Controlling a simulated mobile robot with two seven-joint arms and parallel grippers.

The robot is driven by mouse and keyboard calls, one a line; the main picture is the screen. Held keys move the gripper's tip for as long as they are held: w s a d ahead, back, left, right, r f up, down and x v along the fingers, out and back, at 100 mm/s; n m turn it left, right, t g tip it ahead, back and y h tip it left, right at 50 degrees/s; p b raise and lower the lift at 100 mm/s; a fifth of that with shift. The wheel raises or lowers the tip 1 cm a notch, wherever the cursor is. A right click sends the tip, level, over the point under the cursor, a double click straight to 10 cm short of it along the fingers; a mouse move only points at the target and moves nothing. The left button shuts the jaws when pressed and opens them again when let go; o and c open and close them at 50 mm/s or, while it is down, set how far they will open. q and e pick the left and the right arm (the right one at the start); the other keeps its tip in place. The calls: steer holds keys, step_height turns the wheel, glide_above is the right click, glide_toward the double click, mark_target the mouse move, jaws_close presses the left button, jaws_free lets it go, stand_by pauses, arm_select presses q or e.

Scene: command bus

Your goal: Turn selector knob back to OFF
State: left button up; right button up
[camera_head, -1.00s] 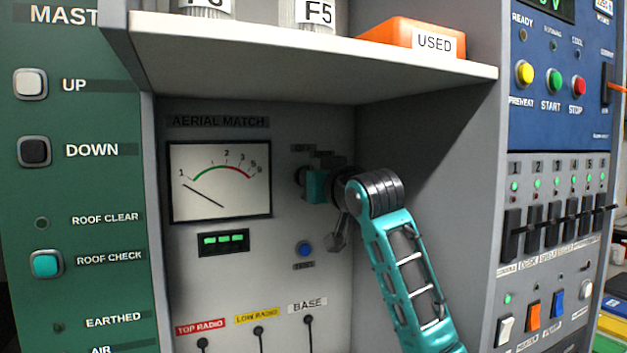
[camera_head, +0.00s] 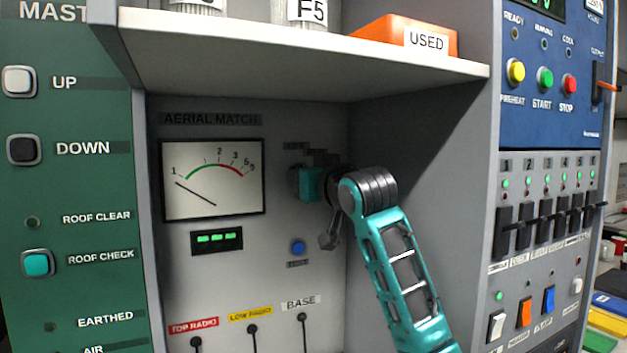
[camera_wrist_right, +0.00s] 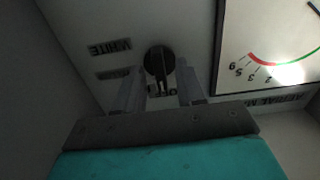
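The selector knob (camera_wrist_right: 160,62) is round and black with a raised pointer bar, seen in the right wrist view, which shows the panel upside down. Its bar points down in that picture, toward a label that appears to read OFF, partly covered. My right gripper (camera_wrist_right: 160,85) is open, with one finger on each side of the knob's bar and gaps visible on both sides. In the head view my right gripper (camera_head: 306,183) is up against the recessed panel (camera_head: 220,285) and hides most of the knob. My left gripper is in neither view.
A shelf (camera_head: 300,60) with an orange USED box (camera_head: 385,38) overhangs my right arm. The recess's grey right wall is close by the arm. An AERIAL MATCH meter (camera_head: 213,180) is left of the gripper, and a blue button (camera_head: 298,247) is below it.

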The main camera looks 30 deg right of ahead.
steer(key=s+b, duration=0.1)
steer(key=s, duration=1.1)
steer(key=shift+s+a, duration=0.35)
steer(key=shift+s, duration=0.05)
